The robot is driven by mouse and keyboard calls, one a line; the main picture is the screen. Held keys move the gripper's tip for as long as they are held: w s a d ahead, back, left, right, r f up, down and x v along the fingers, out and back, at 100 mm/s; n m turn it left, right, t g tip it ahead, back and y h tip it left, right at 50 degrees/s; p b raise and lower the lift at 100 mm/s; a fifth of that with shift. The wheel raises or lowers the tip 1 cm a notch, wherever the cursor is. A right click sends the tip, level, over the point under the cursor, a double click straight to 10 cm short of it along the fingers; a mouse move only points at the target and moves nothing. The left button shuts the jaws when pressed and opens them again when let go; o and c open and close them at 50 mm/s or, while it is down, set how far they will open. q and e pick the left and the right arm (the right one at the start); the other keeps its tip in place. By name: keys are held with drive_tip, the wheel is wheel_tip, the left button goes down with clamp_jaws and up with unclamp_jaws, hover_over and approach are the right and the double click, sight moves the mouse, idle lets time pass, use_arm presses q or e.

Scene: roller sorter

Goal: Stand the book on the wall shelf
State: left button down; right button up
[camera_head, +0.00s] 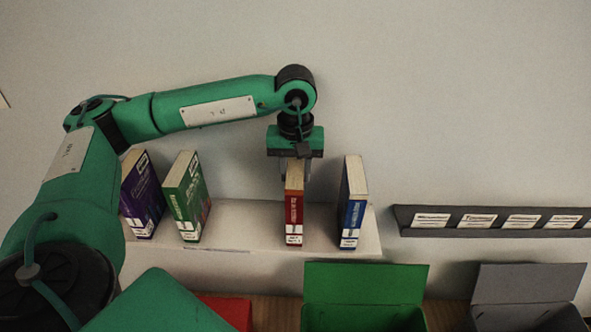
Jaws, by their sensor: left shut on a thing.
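A red book (294,214) stands upright on the white wall shelf (245,216), its lower end at the shelf surface; whether its full weight rests there I cannot tell. My left gripper (295,170) comes down from above and is shut on the top of the red book. The fingers are partly hidden by the book. On the same shelf stand a blue book (353,205) to the right, and a green book (186,196) and a purple book (142,197) to the left. My right gripper is not in view.
A dark rail with white labels (480,220) is on the wall at right. Below are a green bin (365,285), a grey bin (528,285) and a red bin (228,308). The shelf has free room between the green and red books.

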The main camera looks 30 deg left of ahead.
use_arm(q)
drive_tip(key=shift+f+b, duration=0.3)
drive_tip(key=shift+b, duration=0.15)
drive_tip(key=c, duration=0.9)
unclamp_jaws()
drive_tip(key=shift+r, duration=0.1)
drive_tip(key=shift+r, duration=0.35)
drive_tip(key=shift+r+b, duration=1.4)
drive_tip(key=shift+r, duration=5.1)
drive_tip(key=shift+d+f, duration=0.1)
